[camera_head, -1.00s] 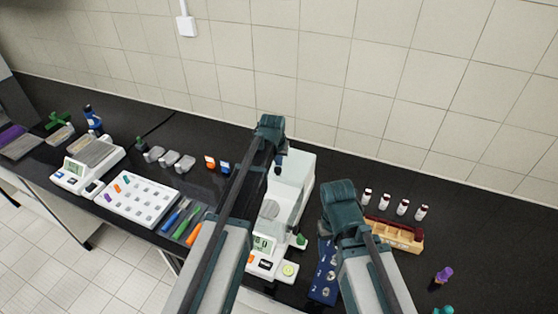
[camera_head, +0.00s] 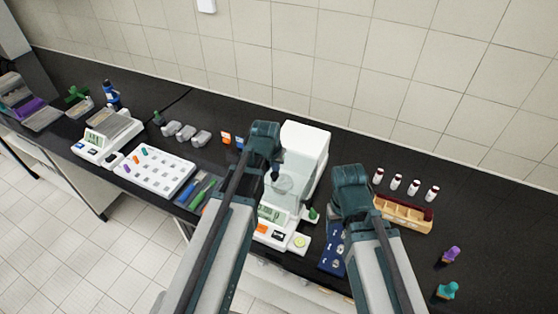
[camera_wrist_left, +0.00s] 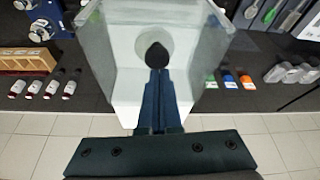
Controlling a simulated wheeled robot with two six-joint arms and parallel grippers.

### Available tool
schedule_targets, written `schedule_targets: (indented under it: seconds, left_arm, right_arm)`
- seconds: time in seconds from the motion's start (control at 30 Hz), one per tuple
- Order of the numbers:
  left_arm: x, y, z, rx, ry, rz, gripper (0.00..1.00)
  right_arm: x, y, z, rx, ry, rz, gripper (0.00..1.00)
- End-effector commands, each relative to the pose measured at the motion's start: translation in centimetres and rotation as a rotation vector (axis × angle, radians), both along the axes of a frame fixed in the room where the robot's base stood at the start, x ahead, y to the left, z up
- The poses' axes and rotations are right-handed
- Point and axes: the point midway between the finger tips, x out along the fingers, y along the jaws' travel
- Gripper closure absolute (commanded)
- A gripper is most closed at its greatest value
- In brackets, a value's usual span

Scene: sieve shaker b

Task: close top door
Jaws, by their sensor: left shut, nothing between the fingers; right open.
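The balance is a white device with a tall rear housing (camera_head: 308,145), a clear weighing chamber (camera_head: 290,190) and a front panel with a display. In the left wrist view I look down on the chamber, with clear walls (camera_wrist_left: 213,48) and a round pan. I cannot make out the edge of the clear top door. My left gripper (camera_head: 275,172) is over the chamber's top, beside the housing. Its fingers (camera_wrist_left: 157,60) are shut and hold nothing; a dark rounded tip lies over the pan in view. My right gripper (camera_head: 350,205) is open, right of the balance; its fingers are mostly hidden.
A blue tray (camera_head: 333,250) lies under my right arm. A wooden box (camera_head: 404,214) and several red-capped vials stand right. A white sample tray (camera_head: 155,173), grey weights and coloured tools are left. The tiled wall runs behind; the bench front edge is close.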

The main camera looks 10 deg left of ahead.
Motion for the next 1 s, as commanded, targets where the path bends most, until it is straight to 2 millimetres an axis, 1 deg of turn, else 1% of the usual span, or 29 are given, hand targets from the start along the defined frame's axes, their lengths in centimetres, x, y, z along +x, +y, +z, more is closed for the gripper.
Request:
schedule_targets:
  seconds: [0.3,0.47,0.57,0.67,0.77,0.8,1.0]
  left_arm:
    - [-0.2,0.0,0.0,0.001,0.007,0.0,1.0]
    - [0.4,0.0,0.1,0.001,0.007,0.0,1.0]
    - [1.3,0.0,0.3,0.001,0.006,0.0,1.0]
    - [2.6,0.0,0.5,0.001,0.005,0.0,1.0]
    - [4.4,-0.1,0.9,0.001,0.004,0.0,1.0]
    - [3.4,-0.1,2.0,0.001,0.005,0.0,1.0]
    - [2.1,0.0,5.2,0.001,0.004,0.0,1.0]
  right_arm:
    - [0.0,0.0,0.0,0.0,0.0,0.0,0.32]
    - [0.0,0.0,0.1,0.0,0.0,0.0,0.32]
    - [0.0,0.0,0.3,0.0,0.0,0.0,0.32]
    - [0.0,0.0,0.6,0.0,0.0,0.0,0.32]
    - [0.0,0.0,0.9,0.0,0.0,0.001,0.32]
    - [0.0,0.0,2.1,0.0,0.001,0.001,0.32]
    - [0.0,0.0,5.2,-0.001,0.002,0.001,0.32]
